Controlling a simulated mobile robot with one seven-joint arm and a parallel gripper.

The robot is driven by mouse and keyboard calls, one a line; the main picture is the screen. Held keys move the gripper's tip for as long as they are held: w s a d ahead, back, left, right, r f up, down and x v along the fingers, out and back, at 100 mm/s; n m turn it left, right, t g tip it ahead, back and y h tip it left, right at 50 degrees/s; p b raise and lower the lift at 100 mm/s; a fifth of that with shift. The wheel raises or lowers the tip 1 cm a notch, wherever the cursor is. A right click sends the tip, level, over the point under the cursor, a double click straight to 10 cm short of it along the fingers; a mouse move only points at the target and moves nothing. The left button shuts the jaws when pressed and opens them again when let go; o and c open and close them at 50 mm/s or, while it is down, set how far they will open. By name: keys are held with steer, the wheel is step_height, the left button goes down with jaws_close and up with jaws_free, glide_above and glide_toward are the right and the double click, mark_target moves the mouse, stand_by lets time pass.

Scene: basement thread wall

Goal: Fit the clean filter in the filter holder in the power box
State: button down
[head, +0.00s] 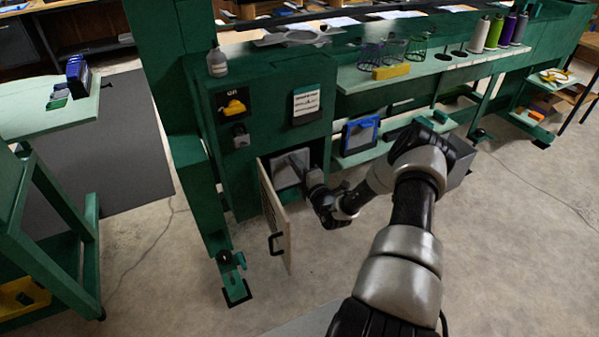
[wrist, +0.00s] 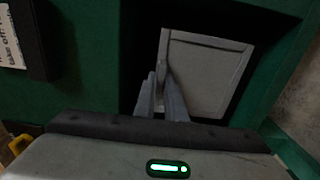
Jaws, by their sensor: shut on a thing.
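The power box (head: 262,120) is a green cabinet with its lower door (head: 275,212) swung open. Inside the dark opening is a flat, pale grey square panel (head: 288,172), which looks like a filter. My gripper (head: 304,166) reaches into the opening from the right. In the wrist view my gripper (wrist: 164,82) is shut on a raised strip near the left edge of the pale panel (wrist: 205,75). The panel stands slightly tilted in that picture. The filter holder is hidden behind it, so I cannot tell whether the panel is seated.
A blue-framed grey panel (head: 361,134) stands on the lower shelf to the right of the box. The open door, with a black handle, juts out left of my wrist. Several spools (head: 495,32) stand on the upper shelf. The floor right of my arm is clear.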

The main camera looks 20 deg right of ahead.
steer(key=w+b, duration=0.1)
steer(key=w, duration=0.1)
steer(key=shift+w+f, duration=0.1)
steer(key=shift+w, duration=0.3)
steer(key=shift+w+f+b, duration=0.15)
steer(key=shift+w+b, duration=0.1)
steer(key=shift+b, duration=0.2)
steer(key=shift+f+b, duration=0.75)
steer(key=shift+f, duration=0.4)
steer(key=shift+s+a+f, duration=0.1)
steer(key=shift+s+f, duration=0.05)
steer(key=shift+f, duration=0.2)
steer(key=c, duration=1.7)
jaws_free()
steer(key=shift+r, duration=0.1)
steer(key=shift+c, duration=0.2)
